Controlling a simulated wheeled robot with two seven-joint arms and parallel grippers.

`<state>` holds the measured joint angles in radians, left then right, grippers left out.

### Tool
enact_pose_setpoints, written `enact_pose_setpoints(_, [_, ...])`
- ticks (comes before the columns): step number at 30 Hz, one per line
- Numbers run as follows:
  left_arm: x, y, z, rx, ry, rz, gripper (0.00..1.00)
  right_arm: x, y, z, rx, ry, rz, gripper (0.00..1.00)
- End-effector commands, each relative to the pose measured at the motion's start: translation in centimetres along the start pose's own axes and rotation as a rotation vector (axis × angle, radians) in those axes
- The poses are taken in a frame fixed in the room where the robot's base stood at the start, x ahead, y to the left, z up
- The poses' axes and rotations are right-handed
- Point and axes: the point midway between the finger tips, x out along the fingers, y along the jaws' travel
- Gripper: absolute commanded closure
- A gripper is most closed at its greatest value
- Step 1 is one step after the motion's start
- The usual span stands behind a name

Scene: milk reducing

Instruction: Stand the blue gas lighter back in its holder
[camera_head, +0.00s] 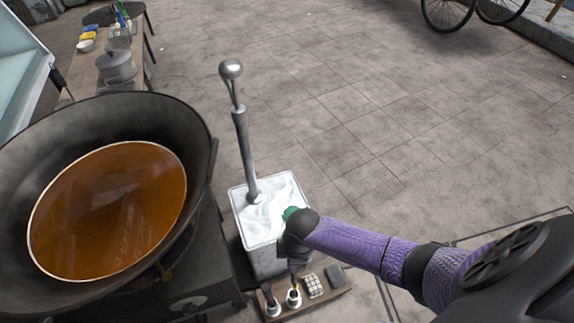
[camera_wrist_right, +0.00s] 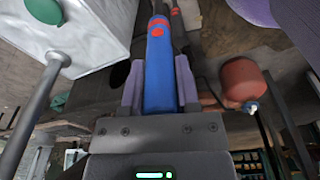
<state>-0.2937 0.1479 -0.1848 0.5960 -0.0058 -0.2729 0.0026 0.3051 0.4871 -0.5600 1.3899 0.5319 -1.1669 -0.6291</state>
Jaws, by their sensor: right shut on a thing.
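My right gripper (camera_head: 294,262) is low in front of the white bin, above the small wooden shelf. In the right wrist view its purple fingers (camera_wrist_right: 160,88) are shut on the blue gas lighter (camera_wrist_right: 160,65), which has a red button on its body. In the head view the gripper hides most of the lighter. A white-rimmed cup (camera_head: 293,298) stands on the shelf just below the gripper, with a thin dark piece reaching into its mouth. A second similar cup (camera_head: 272,309) stands to its left. I cannot tell which is the holder. My left gripper is not in view.
A large wok (camera_head: 205,135) of brown liquid stands on a stove at left. The bin (camera_head: 262,262) holds white contents and a tall metal tool (camera_head: 240,125). A checkered block (camera_head: 313,286) and a dark block (camera_head: 335,275) lie on the shelf (camera_head: 325,300).

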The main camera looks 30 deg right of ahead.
Motion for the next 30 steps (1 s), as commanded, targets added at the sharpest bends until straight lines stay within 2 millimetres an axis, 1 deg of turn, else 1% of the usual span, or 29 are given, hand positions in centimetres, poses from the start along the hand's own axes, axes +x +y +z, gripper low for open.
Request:
enact_pose_setpoints(4, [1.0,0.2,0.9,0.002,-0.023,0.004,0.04,1.3,-0.1,0.2,0.005,-0.002,-0.006,1.0])
enact_pose_setpoints(9, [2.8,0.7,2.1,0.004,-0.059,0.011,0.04,3.4,-0.2,0.5,0.004,-0.003,-0.007,1.0])
enact_pose_setpoints(13, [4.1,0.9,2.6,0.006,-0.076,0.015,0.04,4.8,-0.2,0.6,0.004,-0.003,-0.007,1.0])
enact_pose_setpoints(16, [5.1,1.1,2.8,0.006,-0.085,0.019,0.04,5.9,-0.2,0.7,0.004,-0.003,-0.007,1.0])
enact_pose_setpoints(20, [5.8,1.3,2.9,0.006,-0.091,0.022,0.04,7.2,-0.2,0.8,0.003,-0.002,-0.005,1.0])
enact_pose_setpoints(30, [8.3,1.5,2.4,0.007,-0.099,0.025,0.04,11.0,-0.3,1.3,0.001,-0.005,-0.007,1.0])
